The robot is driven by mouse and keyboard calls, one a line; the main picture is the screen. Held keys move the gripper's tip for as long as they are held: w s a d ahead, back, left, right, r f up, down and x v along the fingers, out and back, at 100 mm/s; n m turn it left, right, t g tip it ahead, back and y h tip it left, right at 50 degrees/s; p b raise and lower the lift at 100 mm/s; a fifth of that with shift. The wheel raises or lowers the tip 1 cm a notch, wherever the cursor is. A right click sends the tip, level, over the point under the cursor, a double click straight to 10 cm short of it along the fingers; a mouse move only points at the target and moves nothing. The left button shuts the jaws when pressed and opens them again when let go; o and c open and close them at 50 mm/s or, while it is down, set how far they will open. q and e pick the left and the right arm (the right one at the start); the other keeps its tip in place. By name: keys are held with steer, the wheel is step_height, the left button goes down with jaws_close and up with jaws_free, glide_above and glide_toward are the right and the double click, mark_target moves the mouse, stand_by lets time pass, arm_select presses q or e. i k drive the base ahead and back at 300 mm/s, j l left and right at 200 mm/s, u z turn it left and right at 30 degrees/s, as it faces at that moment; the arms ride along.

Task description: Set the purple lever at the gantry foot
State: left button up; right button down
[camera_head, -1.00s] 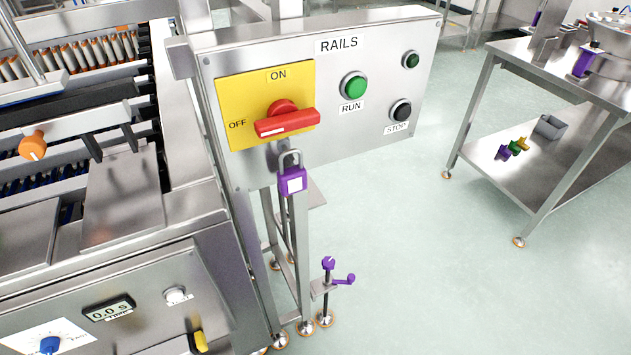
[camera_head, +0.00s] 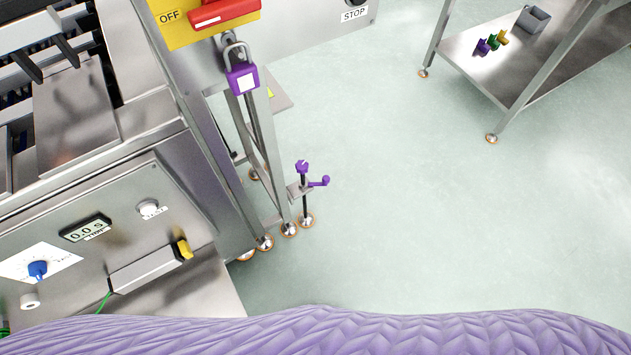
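A purple lever (camera_head: 319,182) with a round knob sits low at the gantry foot, on a thin dark upright post. A purple knob (camera_head: 302,167) tops the same post. The post stands on a round metal foot (camera_head: 306,220) beside the frame legs, and a small metal bracket (camera_head: 297,192) joins it to them. The lever arm points to the right. Neither of my grippers shows in the head view.
A purple padlock (camera_head: 242,80) hangs under the red switch handle (camera_head: 224,13). A steel table's lower shelf (camera_head: 545,60) is upper right. The floor right of the lever is clear.

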mark_target(325, 180)
steer(key=i+l+z, duration=0.15)
steer(key=i+l, duration=0.45)
steer(key=i, duration=0.15)
